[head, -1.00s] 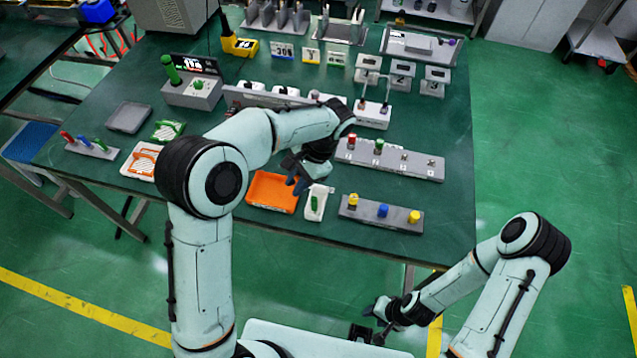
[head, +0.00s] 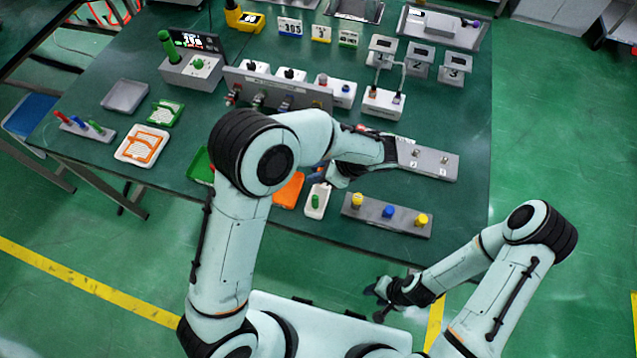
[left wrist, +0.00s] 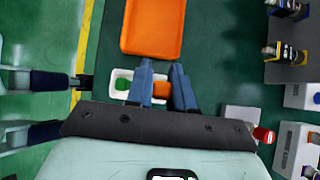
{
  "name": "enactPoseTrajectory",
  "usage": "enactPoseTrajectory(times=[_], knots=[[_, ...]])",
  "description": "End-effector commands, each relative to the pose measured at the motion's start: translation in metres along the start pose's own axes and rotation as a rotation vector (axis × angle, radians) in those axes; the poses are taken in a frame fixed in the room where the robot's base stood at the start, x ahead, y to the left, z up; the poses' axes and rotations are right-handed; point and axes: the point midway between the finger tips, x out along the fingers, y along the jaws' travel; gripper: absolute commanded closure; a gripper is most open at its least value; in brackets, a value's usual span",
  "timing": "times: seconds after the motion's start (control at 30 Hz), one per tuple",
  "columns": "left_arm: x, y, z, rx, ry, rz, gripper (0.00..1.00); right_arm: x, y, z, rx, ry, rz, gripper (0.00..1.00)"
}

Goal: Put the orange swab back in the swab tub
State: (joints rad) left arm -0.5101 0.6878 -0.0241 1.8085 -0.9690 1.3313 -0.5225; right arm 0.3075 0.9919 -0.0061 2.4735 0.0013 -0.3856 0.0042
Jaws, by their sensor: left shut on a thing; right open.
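My left gripper (left wrist: 162,88) is shut on the orange swab (left wrist: 161,90), which shows as a small orange piece between the blue fingers in the left wrist view. The swab tub (left wrist: 118,74) is white, with a green swab (left wrist: 122,84) in it, just left of the fingers there. In the head view the tub (head: 318,211) stands at the table's front beside the orange tray (head: 288,191). My right gripper (head: 382,302) is open and empty, off the table's front.
A grey rack (head: 360,213) with yellow and blue pegs stands right of the tub. A longer grey rack (head: 440,164) lies behind it, partly covered by my left arm. A green tray (head: 199,168) is left of the orange tray.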

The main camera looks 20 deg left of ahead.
Motion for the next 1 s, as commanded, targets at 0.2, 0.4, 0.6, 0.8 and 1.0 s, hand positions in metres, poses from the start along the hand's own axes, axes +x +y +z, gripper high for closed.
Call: enactPoseTrajectory(times=[0.2,0.4,0.6,0.8,1.0], knots=[[0.017,0.0,-0.013,-0.001,0.0,0.001,1.0,0.002,0.001,0.001,0.0,-0.001,0.0,0.57],[0.035,0.0,-0.028,0.001,-0.001,0.002,1.0,0.003,0.002,0.002,0.001,-0.002,0.001,0.57],[0.049,0.0,-0.04,-0.002,0.001,0.0,1.0,0.004,0.003,0.003,0.001,-0.003,0.001,0.57],[0.049,0.0,-0.039,-0.003,0.001,-0.001,1.0,0.004,0.003,0.003,0.001,-0.003,0.001,0.57],[0.051,0.0,-0.041,-0.002,0.001,0.0,0.67,0.006,0.004,0.004,0.002,-0.005,0.002,0.57]])
